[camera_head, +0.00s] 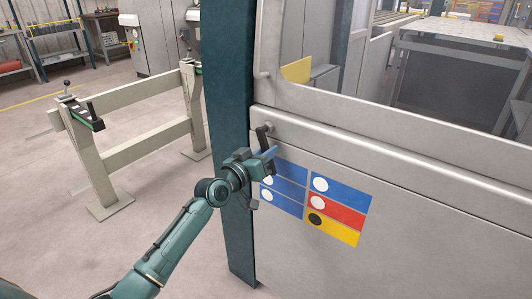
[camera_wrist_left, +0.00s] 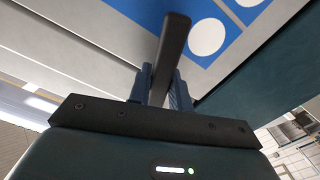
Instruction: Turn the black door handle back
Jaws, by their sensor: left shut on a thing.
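The black door handle (camera_head: 263,135) sits near the left edge of the grey door panel, close to the dark teal post. It hangs roughly downward from its mount, and its lower end is partly hidden by my left gripper (camera_head: 267,157). In the left wrist view, the handle (camera_wrist_left: 173,42) is a dark bar running between the two fingers of my left gripper (camera_wrist_left: 160,85), which is shut on it. My right gripper is in neither view.
The teal post (camera_head: 231,90) stands directly left of the door. Blue, red and yellow safety signs (camera_head: 336,203) are on the panel below the handle. A beige rail frame (camera_head: 130,150) stands at the left, with open floor around it.

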